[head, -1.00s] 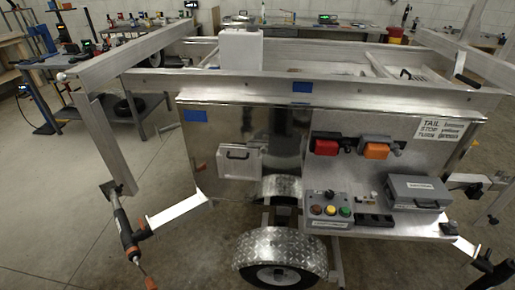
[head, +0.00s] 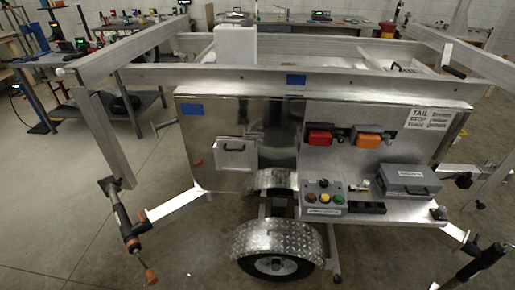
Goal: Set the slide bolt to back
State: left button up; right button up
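I cannot make out the slide bolt with certainty. A small metal fitting (head: 361,186) sits on the shelf between the button box and the grey case, too small to identify or to read its position. A black part (head: 366,208) lies in front of it on the same shelf. Neither of my grippers shows in the head view, and nothing is seen touching the fittings.
The shelf (head: 395,212) also holds a button box (head: 324,198) and a grey case (head: 407,180). Red (head: 319,138) and orange (head: 367,140) lights are above. A wheel with fender (head: 278,242) stands below. Left floor (head: 55,210) is clear.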

aim_at(260, 137)
jog(key=k, duration=0.35)
jog(key=u, duration=0.65)
jog(key=i, duration=0.7)
jog(key=z, duration=1.9)
